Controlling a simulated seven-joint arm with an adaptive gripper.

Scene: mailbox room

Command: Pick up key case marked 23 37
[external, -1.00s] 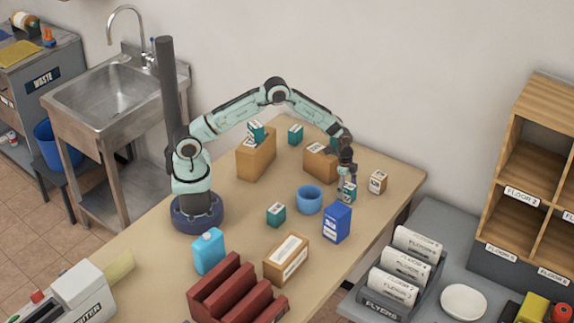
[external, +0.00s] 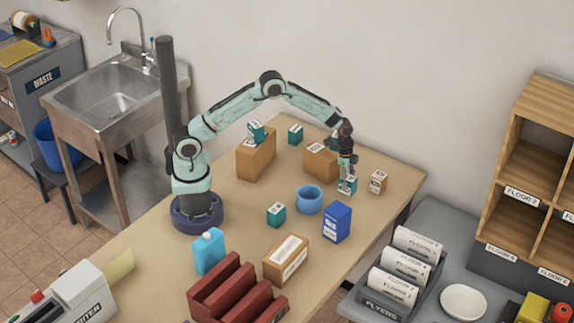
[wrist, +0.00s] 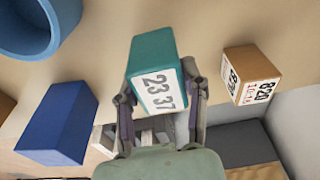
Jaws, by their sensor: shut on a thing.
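The teal key case with a white label reading 23 37 (wrist: 150,60) is in the middle of the wrist view, between the two fingers of my gripper (wrist: 160,105). My gripper is shut on it, one finger on each side. In the external view my gripper (external: 347,178) points down at the right part of the table, with the teal case (external: 351,185) at its fingertips. The case looks slightly above the table, but the gap is hard to judge.
A brown 820 box (external: 378,182) stands just right of the held case. A blue box (external: 337,222) and a blue bowl (external: 309,199) are to its left. Other teal cases (external: 276,214) (external: 295,134) and cardboard boxes (external: 257,158) (external: 286,260) stand on the table.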

